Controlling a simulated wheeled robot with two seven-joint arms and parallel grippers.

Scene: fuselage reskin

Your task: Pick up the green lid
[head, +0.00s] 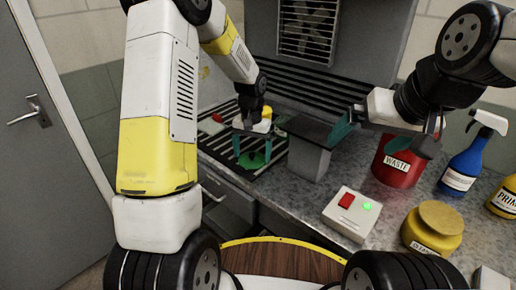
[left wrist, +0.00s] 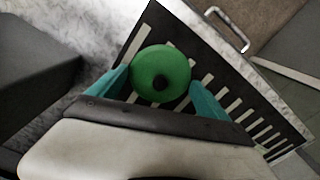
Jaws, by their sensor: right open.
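The green lid (head: 254,161) is a round disc lying on a black slatted rack. In the left wrist view the green lid (left wrist: 165,62) has a small black knob in its middle. My left gripper (head: 252,152) is above the lid, pointing down. In the left wrist view its teal fingers (left wrist: 161,88) are spread, one on each side of the lid; I cannot tell whether they touch it. My right gripper (head: 384,142) is open and empty in front of a red waste can.
The slatted rack (head: 218,147) lies on the bench, left of a grey block (head: 308,160). The red can (head: 397,168), a blue spray bottle (head: 462,165), a yellow jar (head: 432,228) and a button box (head: 350,213) stand on the right.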

